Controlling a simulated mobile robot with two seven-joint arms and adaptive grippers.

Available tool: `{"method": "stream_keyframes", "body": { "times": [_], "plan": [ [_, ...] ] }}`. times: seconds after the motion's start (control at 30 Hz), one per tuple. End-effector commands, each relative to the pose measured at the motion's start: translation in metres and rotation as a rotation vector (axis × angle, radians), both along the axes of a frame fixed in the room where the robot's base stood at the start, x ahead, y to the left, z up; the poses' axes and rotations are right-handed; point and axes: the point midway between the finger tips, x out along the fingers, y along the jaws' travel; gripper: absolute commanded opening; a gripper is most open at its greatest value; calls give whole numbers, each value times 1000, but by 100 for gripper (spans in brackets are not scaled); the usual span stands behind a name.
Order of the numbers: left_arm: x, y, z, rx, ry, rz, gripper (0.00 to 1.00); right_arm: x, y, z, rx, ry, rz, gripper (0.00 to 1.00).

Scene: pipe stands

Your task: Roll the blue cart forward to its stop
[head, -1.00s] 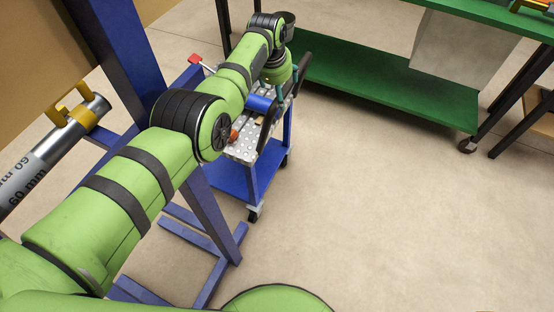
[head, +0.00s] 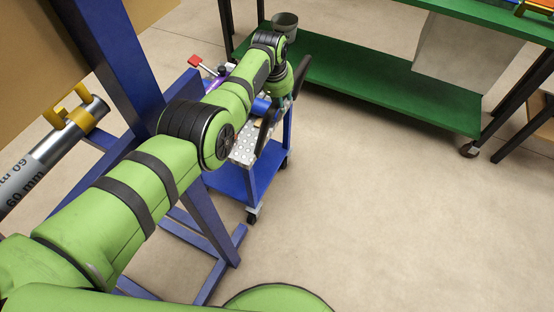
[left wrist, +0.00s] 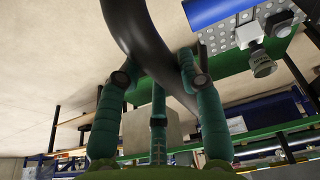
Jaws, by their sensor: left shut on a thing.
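The blue cart (head: 262,174) stands on the floor beyond my left forearm, with a blue lower shelf, a perforated metal top (head: 243,152) and dark casters. A black bar-like handle (head: 268,132) runs along its near right side. My left gripper (head: 283,99) is at this handle. In the left wrist view, the curved black handle (left wrist: 137,35) passes between the green fingers (left wrist: 155,72), and the gripper is shut on it. My arm hides part of the cart's top. I cannot make out the cart's stop. My right gripper is not in view.
A blue upright frame (head: 207,205) with floor feet stands close left of the cart. A green shelf unit (head: 385,95) on casters stands behind and right, with a grey bucket (head: 285,22) near its left end. Open floor (head: 380,220) lies to the right. A pipe (head: 50,150) is at left.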

Motion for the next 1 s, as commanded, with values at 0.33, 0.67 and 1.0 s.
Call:
{"method": "stream_keyframes", "body": {
  "times": [0.33,0.67,1.0],
  "plan": [
    [9,19,-1,8,-10,5,4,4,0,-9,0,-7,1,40],
    [15,34,2,9,-11,5,4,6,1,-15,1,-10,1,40],
    [15,34,3,8,-13,6,78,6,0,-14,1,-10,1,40]
  ]
}}
